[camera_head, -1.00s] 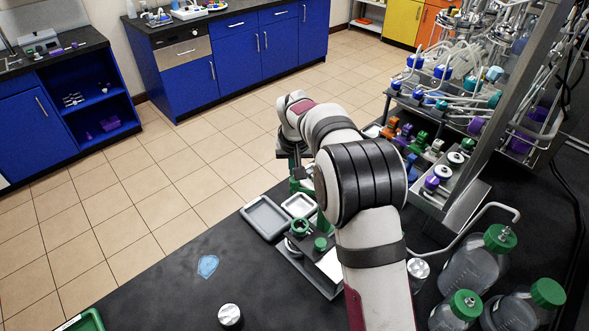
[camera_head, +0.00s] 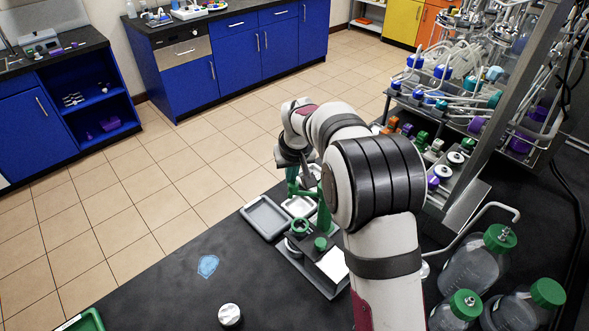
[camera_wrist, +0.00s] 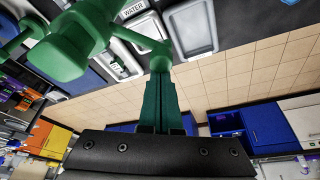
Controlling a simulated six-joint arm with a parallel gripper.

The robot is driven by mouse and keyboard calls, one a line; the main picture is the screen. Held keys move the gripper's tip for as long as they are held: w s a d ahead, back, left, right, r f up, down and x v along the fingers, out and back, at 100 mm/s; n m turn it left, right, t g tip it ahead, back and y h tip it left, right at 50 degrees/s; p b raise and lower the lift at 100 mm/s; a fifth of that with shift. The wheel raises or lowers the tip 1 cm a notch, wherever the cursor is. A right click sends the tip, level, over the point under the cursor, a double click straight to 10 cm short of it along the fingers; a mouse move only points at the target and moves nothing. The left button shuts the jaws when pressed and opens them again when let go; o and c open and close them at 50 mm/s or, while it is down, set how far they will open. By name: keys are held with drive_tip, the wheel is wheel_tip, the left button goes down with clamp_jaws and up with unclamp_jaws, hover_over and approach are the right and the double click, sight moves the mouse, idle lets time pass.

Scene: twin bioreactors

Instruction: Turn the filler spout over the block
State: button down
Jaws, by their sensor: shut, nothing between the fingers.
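The green filler spout (camera_head: 325,215) stands at the back of a grey stand, partly hidden by my arm. In the wrist view, a thick green body with a side arm (camera_wrist: 75,45) reaches across from the upper left. The arm's end is close to my gripper's fingertips (camera_wrist: 160,62); I cannot tell whether they touch. My gripper (camera_head: 291,182) is shut and empty at the spout's far side. The grey block (camera_head: 300,246), with a green ring above it and a green knob beside it, sits on the stand in front of the spout.
A grey tray (camera_head: 265,217) and a white tray (camera_head: 299,206) lie left of and behind the stand. A metal-topped jar (camera_head: 229,314) stands at the front. Green-capped bottles (camera_head: 472,257) and a tube rack stand at the right. The black table at left front is mostly clear.

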sight(290, 184)
drive_tip(key=s+n+y, duration=0.1)
drive_tip(key=s+n, duration=0.2)
drive_tip(key=shift+a+n, duration=0.1)
drive_tip(key=shift+n, duration=0.2)
drive_tip(key=s+n, duration=0.1)
drive_tip(key=s+n+g, duration=0.1)
drive_tip(key=shift+d+n+y, duration=0.2)
drive_tip(key=shift+n+y, duration=0.1)
drive_tip(key=shift+y, duration=0.1)
drive_tip(key=shift+s+d+n+g, duration=0.15)
drive_tip(key=shift+s+d+n, duration=0.15)
drive_tip(key=shift+s+n, duration=0.25)
drive_tip(key=shift+s+d+n+g, duration=0.15)
drive_tip(key=shift+s+d+n, duration=0.1)
drive_tip(key=shift+s+n, duration=0.3)
drive_tip(key=shift+s, duration=0.1)
